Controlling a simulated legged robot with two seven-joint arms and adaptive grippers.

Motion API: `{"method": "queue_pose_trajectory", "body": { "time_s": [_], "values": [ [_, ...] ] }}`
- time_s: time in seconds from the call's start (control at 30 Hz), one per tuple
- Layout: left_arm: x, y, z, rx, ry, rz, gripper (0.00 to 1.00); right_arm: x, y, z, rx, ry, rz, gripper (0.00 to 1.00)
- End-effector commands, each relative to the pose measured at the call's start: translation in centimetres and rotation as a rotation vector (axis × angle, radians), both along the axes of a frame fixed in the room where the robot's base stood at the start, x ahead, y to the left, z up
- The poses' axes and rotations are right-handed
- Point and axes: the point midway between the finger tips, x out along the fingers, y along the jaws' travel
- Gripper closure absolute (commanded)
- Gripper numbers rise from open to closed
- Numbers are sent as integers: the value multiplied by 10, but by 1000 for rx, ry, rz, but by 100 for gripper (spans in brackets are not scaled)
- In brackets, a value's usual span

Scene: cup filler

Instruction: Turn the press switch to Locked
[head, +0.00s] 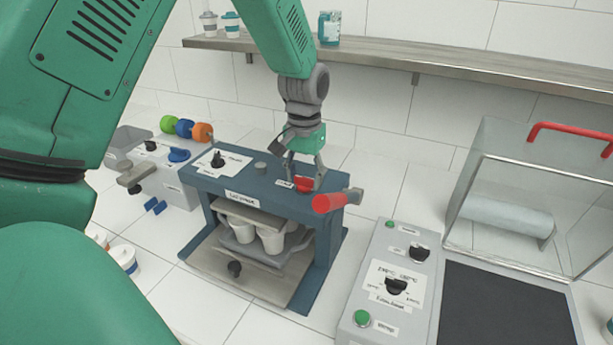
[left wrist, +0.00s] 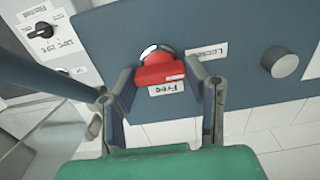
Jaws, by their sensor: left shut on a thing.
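The red press switch (head: 304,184) sits on the top of the dark blue press (head: 332,243), near its right front edge. In the left wrist view the same red switch (left wrist: 156,70) stands beside a "Free" label (left wrist: 166,89) and a "Locked" label (left wrist: 208,51). A small pale mark shows on its edge on the Free side. My left gripper (head: 304,178) reaches down from above and is shut on the switch, with its fingers on either side. My right gripper is not in view.
A red-ended handle (head: 330,202) sticks out close to the right of the switch. Cups (head: 271,238) stand inside the press. A control panel (head: 372,335) and a clear-covered machine (head: 530,190) stand to the right. A shelf (head: 400,59) runs along the wall behind.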

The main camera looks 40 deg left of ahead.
Motion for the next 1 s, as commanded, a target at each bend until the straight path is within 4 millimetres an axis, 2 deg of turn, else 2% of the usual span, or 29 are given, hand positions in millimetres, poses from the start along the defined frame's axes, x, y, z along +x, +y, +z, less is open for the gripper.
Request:
{"method": "queue_pose_trajectory", "body": {
  "time_s": [0.03,0.5,0.53,0.57,0.6,0.87,1.0],
  "values": [
    [-5,-1,-4,-3,17,8,87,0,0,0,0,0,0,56],
    [-5,-1,-4,-3,17,22,87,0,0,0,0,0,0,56],
    [-5,-1,-4,-3,17,22,55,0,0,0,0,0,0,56],
    [-5,-1,-4,-3,17,22,44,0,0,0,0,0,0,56],
    [-5,-1,-4,-4,16,22,38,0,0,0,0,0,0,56],
    [-2,-1,-2,-1,7,20,38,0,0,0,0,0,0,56],
    [0,0,6,-1,3,19,38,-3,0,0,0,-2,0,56]
  ]
}}
